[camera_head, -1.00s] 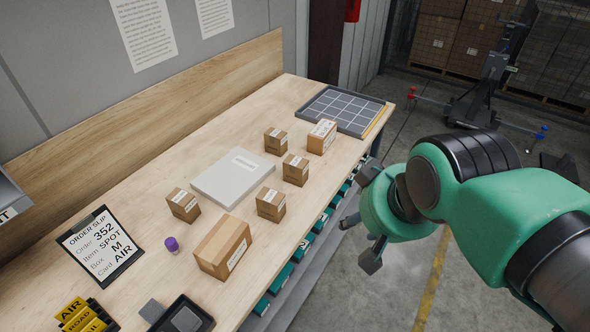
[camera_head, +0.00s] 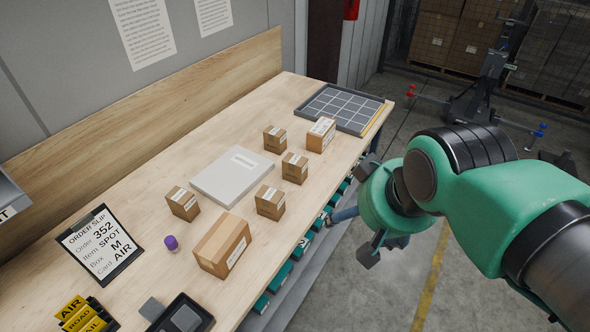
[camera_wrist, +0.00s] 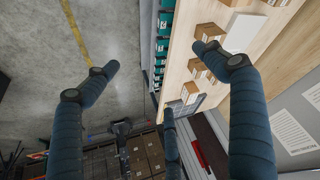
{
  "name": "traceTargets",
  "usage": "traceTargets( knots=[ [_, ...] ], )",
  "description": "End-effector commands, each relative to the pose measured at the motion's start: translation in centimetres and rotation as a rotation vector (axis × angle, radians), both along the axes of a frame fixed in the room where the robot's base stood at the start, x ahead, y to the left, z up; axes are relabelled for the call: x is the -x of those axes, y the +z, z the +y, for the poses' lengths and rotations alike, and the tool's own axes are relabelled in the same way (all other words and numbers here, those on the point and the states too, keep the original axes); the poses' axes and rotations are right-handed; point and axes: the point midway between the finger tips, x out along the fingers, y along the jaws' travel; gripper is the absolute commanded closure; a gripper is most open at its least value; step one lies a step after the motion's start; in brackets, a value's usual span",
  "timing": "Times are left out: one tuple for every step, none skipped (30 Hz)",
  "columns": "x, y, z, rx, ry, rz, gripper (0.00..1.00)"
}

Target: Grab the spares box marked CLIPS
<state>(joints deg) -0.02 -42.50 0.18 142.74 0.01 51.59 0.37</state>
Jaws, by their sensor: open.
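Several small cardboard boxes with white labels stand on the wooden bench: one at the left (camera_head: 183,204), one at the front (camera_head: 270,202), one behind it (camera_head: 295,168), one at the back (camera_head: 275,139) and a slightly larger one near the grid tray (camera_head: 321,135). A bigger box (camera_head: 223,246) stands nearer. I cannot read CLIPS on any label. My gripper (camera_head: 358,236) is open and empty, off the bench's front edge, to the right of the boxes. In the wrist view its dark fingers (camera_wrist: 158,75) are spread, with boxes (camera_wrist: 196,68) on the bench beyond the right finger.
A flat grey case (camera_head: 232,177) lies among the boxes. A grey grid tray (camera_head: 340,108) is at the far end. Teal bins (camera_head: 280,276) line the shelf below the bench's front edge. An order slip (camera_head: 101,245) and a purple-capped item (camera_head: 171,243) are at the left.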

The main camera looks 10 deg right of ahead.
Motion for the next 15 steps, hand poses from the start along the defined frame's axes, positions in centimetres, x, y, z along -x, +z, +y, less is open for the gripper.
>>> traceTargets(
  knots=[
    [-0.4, 0.2, 0.0, -0.002, -0.004, 0.004, 0.16],
    [-0.6, 0.4, 0.0, -0.004, -0.007, 0.007, 0.16],
    [-1.0, 0.5, 0.0, -0.006, -0.011, 0.013, 0.16],
    [-1.3, 0.7, 0.0, -0.009, -0.017, 0.017, 0.16],
    [-1.8, 0.9, 0.1, -0.012, -0.022, 0.021, 0.16],
    [-2.4, 1.2, 0.1, -0.017, -0.031, 0.03, 0.16],
    [-2.9, 1.4, 0.1, -0.02, -0.038, 0.035, 0.16],
    [-3.5, 1.6, 0.1, -0.024, -0.045, 0.041, 0.16],
    [-4.3, 2.0, 0.1, -0.03, -0.056, 0.05, 0.16],
    [-5.0, 2.2, 0.2, -0.034, -0.066, 0.057, 0.16],
    [-5.7, 2.4, 0.2, -0.039, -0.074, 0.065, 0.16],
    [-6.6, 2.6, 0.2, -0.045, -0.088, 0.076, 0.16],
    [-7.4, 2.9, 0.3, -0.05, -0.097, 0.082, 0.16],
    [-8.2, 3.0, 0.3, -0.055, -0.108, 0.091, 0.16],
    [-9.2, 3.2, 0.3, -0.06, -0.121, 0.101, 0.16]
  ],
)
